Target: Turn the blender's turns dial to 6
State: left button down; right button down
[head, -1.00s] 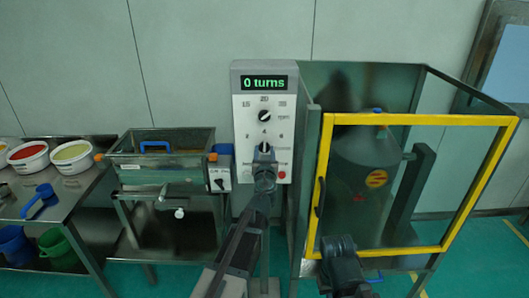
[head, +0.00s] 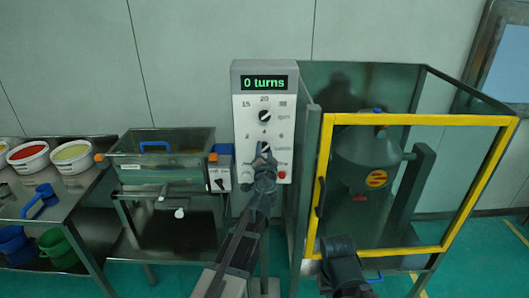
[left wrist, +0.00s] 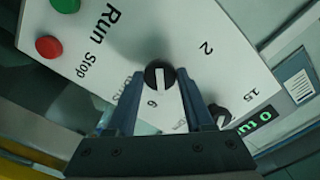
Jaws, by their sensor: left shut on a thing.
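The blender's control box (head: 240,180) stands upright in the middle of the head view, and its green display (head: 264,82) reads 0 turns. The turns dial (left wrist: 160,75) is the lower black knob with a white pointer line. In the left wrist view the pointer's lower end is toward the 6. My left gripper (head: 264,157) reaches up to this dial. Its two fingers (left wrist: 160,76) are on either side of the knob, shut on it, and hide the 4. The rpm dial (head: 264,116) is above. My right gripper (head: 340,246) is low in front of the cage, its jaws unclear.
A green Run button (left wrist: 66,3) and a red Stop button (left wrist: 49,48) are on the panel near the gripper. A yellow-framed cage door (head: 420,119) encloses a grey drum (head: 365,155) at right. A sieve box (head: 150,172) and a table (head: 90,190) with bowls are at left.

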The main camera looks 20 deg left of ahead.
pick_arm(q)
jog(key=shift+m, duration=0.5)
jog(key=shift+c, duration=1.4)
grip_release()
jog(key=shift+s, duration=0.15)
